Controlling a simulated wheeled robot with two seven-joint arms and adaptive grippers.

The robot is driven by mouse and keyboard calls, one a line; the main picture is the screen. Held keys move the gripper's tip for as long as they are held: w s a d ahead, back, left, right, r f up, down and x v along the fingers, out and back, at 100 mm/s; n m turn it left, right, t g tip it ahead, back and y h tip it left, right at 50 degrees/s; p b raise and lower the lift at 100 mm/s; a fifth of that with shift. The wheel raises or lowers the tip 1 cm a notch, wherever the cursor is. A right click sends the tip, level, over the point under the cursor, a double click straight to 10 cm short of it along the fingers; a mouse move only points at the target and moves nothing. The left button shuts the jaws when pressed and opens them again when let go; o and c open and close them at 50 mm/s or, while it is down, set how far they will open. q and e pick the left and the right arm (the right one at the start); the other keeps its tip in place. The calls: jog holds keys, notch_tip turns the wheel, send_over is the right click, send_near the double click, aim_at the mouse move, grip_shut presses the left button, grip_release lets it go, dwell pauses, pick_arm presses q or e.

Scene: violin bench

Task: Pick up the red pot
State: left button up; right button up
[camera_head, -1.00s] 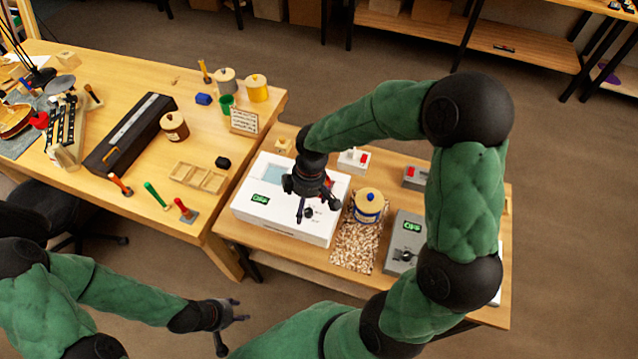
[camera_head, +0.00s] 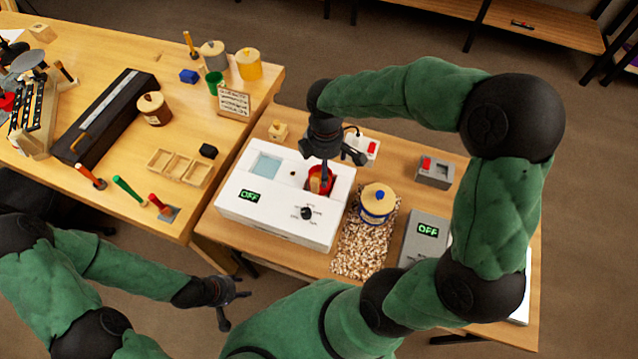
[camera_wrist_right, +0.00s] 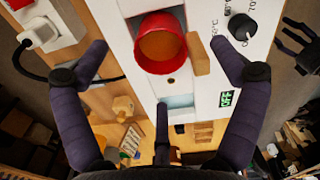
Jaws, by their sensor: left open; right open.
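The red pot (camera_head: 319,181) sits in the top of the white heater box (camera_head: 262,213), near its right end. It has a wooden handle and an amber-brown filling, which shows in the right wrist view (camera_wrist_right: 160,47). My right gripper (camera_head: 333,160) is open above the pot, partly hiding it in the head view. In the wrist view its fingers (camera_wrist_right: 160,65) are spread on either side of the pot and its handle, not visibly touching either. My left gripper (camera_head: 232,300) is open and empty, low in front of the benches, away from the pot.
A grey box reading OFF (camera_head: 424,236) is farther right. A white switch box (camera_head: 364,148) sits behind. The left bench (camera_head: 100,62) holds tools and jars.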

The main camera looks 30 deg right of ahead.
jog(key=shift+w+a+f+b, duration=0.15)
jog(key=shift+f+b, duration=0.5)
jog(key=shift+f, duration=1.1)
jog(key=shift+w+a+f+b, duration=0.1)
jog(key=shift+w+f+b, duration=0.35)
jog(key=shift+f, duration=1.3)
jog(key=shift+s, duration=0.25)
jog(key=c, duration=1.5)
jog(key=shift+r, duration=0.1)
jog(key=shift+r, duration=0.1)
